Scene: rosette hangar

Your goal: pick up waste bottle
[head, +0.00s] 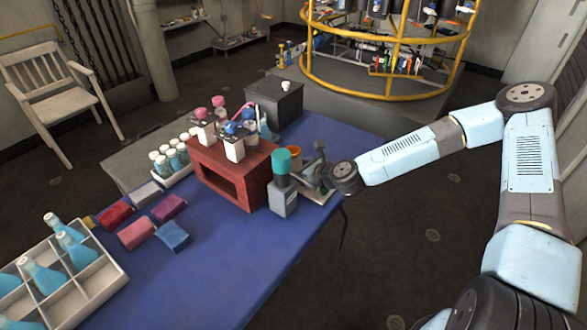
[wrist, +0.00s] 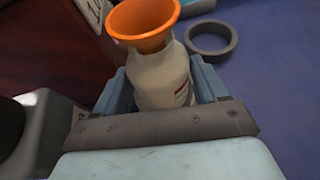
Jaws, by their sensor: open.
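The waste bottle looks to be the white bottle (wrist: 162,82) with a flared orange funnel (wrist: 142,22) in its mouth. In the wrist view it stands between the two blue fingers of my gripper (wrist: 160,84), which are open on either side of it. Whether a finger touches it is unclear. In the head view my gripper (head: 316,174) is low at the table's right end. Only the orange funnel (head: 295,151) shows clearly there; the bottle's body is mostly hidden behind the teal-topped grey container (head: 283,198).
A dark red box (head: 232,172) carrying bottles stands close left of my gripper. A dark ring (wrist: 212,39) lies beyond the bottle. The blue table (head: 215,270) also holds a compartment tray (head: 108,276), coloured packs and a dark bin (head: 274,103). The front middle is clear.

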